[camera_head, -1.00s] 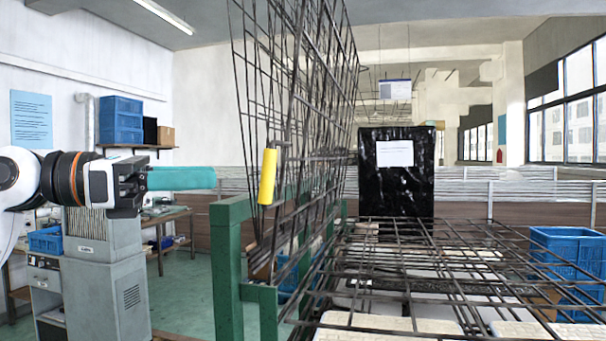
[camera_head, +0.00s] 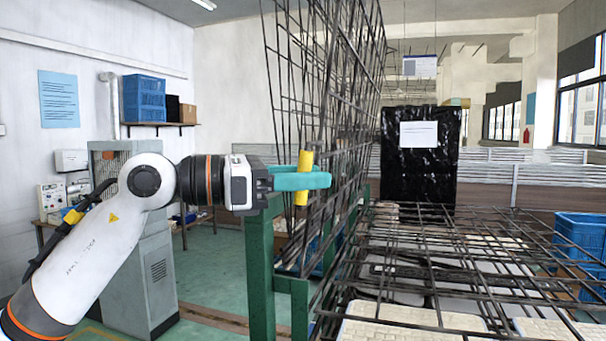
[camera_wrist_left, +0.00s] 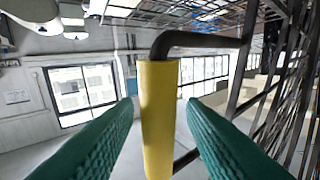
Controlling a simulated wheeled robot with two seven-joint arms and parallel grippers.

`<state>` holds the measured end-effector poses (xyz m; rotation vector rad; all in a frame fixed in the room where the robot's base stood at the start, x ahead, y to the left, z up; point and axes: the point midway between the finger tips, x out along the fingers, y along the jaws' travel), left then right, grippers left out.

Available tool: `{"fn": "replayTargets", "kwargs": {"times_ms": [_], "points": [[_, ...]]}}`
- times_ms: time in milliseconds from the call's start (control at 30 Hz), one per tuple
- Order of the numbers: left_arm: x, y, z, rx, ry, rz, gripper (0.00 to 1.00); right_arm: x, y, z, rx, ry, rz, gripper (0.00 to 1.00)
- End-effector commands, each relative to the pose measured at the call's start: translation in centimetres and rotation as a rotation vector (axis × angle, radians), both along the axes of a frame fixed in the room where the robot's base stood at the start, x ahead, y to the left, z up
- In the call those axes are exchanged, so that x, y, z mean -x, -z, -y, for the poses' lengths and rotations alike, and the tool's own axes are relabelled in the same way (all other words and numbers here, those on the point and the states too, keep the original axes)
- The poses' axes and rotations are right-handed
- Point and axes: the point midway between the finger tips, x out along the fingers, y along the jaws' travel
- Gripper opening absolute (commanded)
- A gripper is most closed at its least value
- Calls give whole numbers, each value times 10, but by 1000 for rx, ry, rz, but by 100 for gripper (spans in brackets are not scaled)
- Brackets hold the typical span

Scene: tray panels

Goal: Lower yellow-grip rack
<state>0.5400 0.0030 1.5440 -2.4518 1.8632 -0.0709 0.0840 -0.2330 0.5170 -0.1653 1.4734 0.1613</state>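The yellow grip (camera_head: 305,159) is a cylinder on a dark bent bar on the near side of the upright wire rack (camera_head: 345,90). My left gripper (camera_head: 320,180) reaches it from the left with its teal fingers. In the left wrist view the yellow grip (camera_wrist_left: 159,120) stands upright between the two fingers (camera_wrist_left: 160,105), with a narrow gap showing on each side. The gripper is open around the grip. In the head view the near finger hides the grip's middle. My right gripper is not in view.
A green frame post (camera_head: 260,270) stands below my left gripper. A flat wire rack (camera_head: 440,240) extends to the right, with pale blocks (camera_head: 415,315) under it. A black-wrapped box (camera_head: 422,165) stands behind, and a blue crate (camera_head: 580,235) is at the right.

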Motion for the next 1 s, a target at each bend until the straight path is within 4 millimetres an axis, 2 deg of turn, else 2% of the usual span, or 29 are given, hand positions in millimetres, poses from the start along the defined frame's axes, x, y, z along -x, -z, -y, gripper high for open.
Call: {"fn": "replayTargets", "kwargs": {"times_ms": [33,233,1000], "points": [[0,0,0,0,0,0,34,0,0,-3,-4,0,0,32],[0,0,0,0,1,0,1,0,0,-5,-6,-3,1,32],[3,3,5,-80,3,28,0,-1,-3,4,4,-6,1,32]]}}
